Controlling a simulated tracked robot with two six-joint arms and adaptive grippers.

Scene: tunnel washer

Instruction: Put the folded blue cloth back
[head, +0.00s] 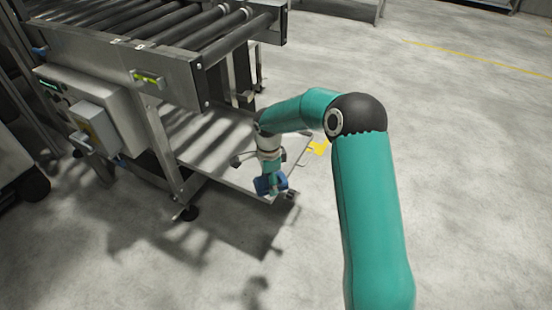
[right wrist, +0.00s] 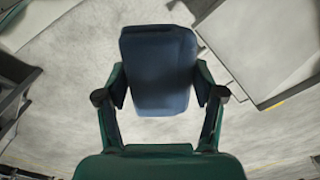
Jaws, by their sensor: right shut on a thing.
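The folded blue cloth (right wrist: 158,72) is a dark blue block with rounded edges, held between the fingers of my right gripper (right wrist: 160,95) in the right wrist view. In the head view the blue cloth (head: 268,186) hangs at the lower end of my right gripper (head: 271,180), near the front right corner of the low metal shelf (head: 200,140). Whether the cloth touches the shelf edge cannot be told; in the right wrist view bare floor shows around it. My left gripper is out of view.
A roller conveyor (head: 190,40) stands above the shelf, with a grey control box (head: 95,115) on its side. The frame leg (head: 165,150) stands left of the gripper. Open concrete floor (head: 470,150) spreads to the right.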

